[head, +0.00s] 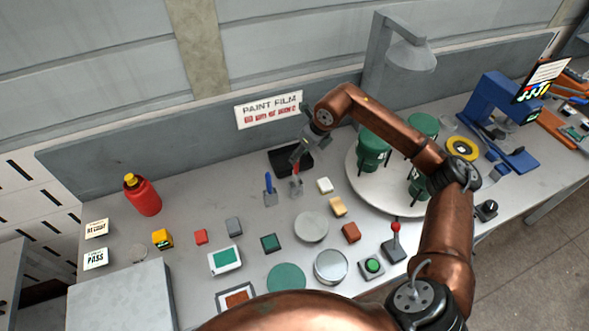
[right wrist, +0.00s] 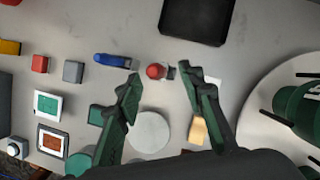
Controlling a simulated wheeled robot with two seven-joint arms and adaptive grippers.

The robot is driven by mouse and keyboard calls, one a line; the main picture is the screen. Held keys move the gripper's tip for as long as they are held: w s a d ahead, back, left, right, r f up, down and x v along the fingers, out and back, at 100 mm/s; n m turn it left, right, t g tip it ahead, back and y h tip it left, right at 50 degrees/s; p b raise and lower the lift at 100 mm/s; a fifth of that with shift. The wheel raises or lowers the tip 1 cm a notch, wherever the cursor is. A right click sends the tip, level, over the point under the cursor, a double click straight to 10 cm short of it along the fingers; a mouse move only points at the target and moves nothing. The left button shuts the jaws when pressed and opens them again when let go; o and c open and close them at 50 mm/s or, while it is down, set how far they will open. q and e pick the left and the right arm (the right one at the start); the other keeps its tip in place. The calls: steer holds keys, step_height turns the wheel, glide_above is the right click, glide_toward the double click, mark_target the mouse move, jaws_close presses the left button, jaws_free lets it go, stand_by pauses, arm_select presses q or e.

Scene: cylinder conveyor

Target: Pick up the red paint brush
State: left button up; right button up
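The red paint brush (head: 296,181) stands upright on the bench, with its grey base on the bench top. In the right wrist view the red brush (right wrist: 155,71) is seen from above, between the fingertips of my right gripper (right wrist: 160,73). That gripper is open, with a gap on each side of the brush. In the head view my right gripper (head: 301,151) is above the brush, pointing down. I cannot tell how far down the fingers reach. A blue paint brush (head: 269,190) stands just left of the red one; it also shows in the right wrist view (right wrist: 112,60). My left gripper is not in view.
A black tray (head: 283,160) lies behind the brushes. A white turntable (head: 362,186) with green containers (head: 373,150) is on the right. Small blocks, discs and a red-knobbed lever (head: 395,238) cover the front. A red bottle (head: 143,196) is on the left.

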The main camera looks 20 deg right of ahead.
steer(key=f, duration=0.1)
steer(key=p, duration=0.1)
glide_above(296, 173)
steer(key=f, duration=0.2)
steer(key=w+f, duration=0.1)
steer(key=f, duration=0.1)
steer(key=shift+d+f, duration=0.2)
steer(key=shift+s, duration=0.1)
steer(key=shift+c, duration=0.6)
jaws_close()
